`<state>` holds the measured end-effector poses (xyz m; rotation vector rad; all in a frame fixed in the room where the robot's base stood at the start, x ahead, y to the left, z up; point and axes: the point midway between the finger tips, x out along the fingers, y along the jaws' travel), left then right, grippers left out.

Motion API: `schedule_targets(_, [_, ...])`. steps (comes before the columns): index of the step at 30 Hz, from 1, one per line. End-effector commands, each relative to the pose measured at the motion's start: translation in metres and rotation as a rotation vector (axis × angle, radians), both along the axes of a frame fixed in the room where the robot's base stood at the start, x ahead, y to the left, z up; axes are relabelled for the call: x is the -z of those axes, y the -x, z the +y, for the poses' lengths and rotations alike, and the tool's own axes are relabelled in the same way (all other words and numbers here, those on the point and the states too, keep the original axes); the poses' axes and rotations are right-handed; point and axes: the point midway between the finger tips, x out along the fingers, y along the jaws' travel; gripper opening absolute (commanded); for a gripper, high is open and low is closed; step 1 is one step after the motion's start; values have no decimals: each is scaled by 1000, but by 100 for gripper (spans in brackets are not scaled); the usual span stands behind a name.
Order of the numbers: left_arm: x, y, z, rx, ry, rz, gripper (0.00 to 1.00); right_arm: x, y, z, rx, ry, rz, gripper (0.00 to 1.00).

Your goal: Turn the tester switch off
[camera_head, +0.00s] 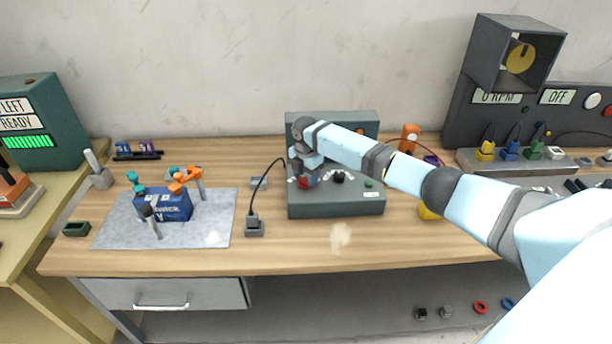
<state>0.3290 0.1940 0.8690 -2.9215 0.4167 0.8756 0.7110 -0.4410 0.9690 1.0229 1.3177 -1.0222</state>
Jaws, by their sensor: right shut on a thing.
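The tester, a dark grey-green box (340,204) with a raised back panel, stands at the middle of the wooden bench. My right arm reaches in from the right across it. My right gripper (304,180) points down at the left part of the tester's top and is shut on a small red part there, which appears to be the switch (303,183). The gripper and wrist hide most of it, so its position cannot be read. A black knob (339,177) and a green button (369,183) sit to the right. My left gripper is not in view.
A grey mat (110,232) at left holds a blue box (165,207) and an orange clamp-like part. A black cable runs to a small grey block (254,228) left of the tester. The bench front is mostly clear.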

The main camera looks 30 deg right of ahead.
Motion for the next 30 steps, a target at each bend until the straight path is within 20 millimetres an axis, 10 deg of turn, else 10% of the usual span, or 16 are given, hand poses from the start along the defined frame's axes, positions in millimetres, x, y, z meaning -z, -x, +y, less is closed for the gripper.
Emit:
schedule_targets(5, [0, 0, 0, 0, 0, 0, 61, 0, 0, 1, -2, -1, -1, 74])
schedule_targets(17, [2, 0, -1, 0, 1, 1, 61, -10, 0, 0, 0, 0, -1, 74])
schedule_targets(30, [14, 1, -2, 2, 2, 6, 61, -102, -1, 0, -2, 0, -3, 74])
